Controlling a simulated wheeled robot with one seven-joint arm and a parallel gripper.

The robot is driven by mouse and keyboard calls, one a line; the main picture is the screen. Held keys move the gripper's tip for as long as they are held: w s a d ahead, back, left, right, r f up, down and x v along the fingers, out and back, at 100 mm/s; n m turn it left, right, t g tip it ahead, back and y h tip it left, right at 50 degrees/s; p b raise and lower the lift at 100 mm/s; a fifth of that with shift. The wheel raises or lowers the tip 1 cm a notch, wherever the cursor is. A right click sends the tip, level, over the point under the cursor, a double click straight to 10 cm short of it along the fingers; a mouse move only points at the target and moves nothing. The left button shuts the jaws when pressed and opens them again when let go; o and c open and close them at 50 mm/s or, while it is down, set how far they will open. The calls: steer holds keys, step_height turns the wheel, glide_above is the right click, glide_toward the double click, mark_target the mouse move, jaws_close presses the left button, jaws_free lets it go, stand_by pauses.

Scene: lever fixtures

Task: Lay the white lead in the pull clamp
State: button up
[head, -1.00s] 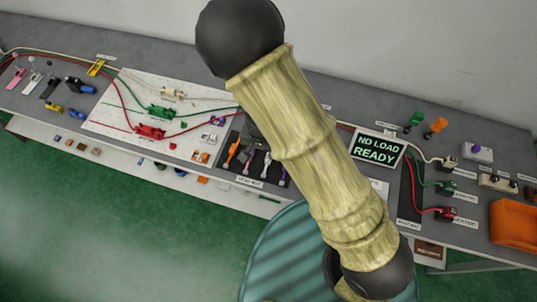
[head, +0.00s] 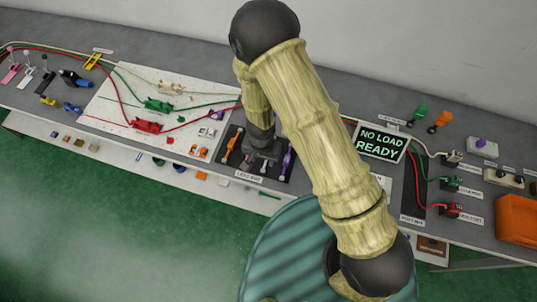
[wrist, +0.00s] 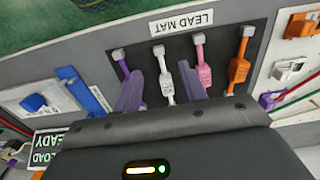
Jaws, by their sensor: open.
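The white lead (wrist: 164,76) lies on the black lead mat (wrist: 247,22) in the wrist view, between a purple lead (wrist: 119,57) and a pink lead (wrist: 201,45). My gripper (wrist: 162,82) is open, with one finger on either side of the white lead and nothing held. The right finger partly covers the pink lead. I cannot tell which fixture is the pull clamp; a green clamp (head: 158,105), a red clamp (head: 147,126) and a cream clamp (head: 171,88) stand on the white board.
An orange lead (wrist: 239,56) lies at the mat's right in the wrist view. Levers stand at the table's far left. A "NO LOAD READY" sign (head: 381,143) and an orange bin (head: 517,220) are to the right. Red and green cables cross the white board (head: 110,101).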

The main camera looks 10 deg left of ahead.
mark_target(263, 169)
steer(key=shift+f, duration=1)
steer(key=shift+w+f+b, duration=0.1)
steer(key=shift+f+b, duration=0.8)
steer(key=shift+f, duration=1.7)
steer(key=shift+d, duration=0.1)
steer(key=shift+c, duration=0.2)
jaws_close()
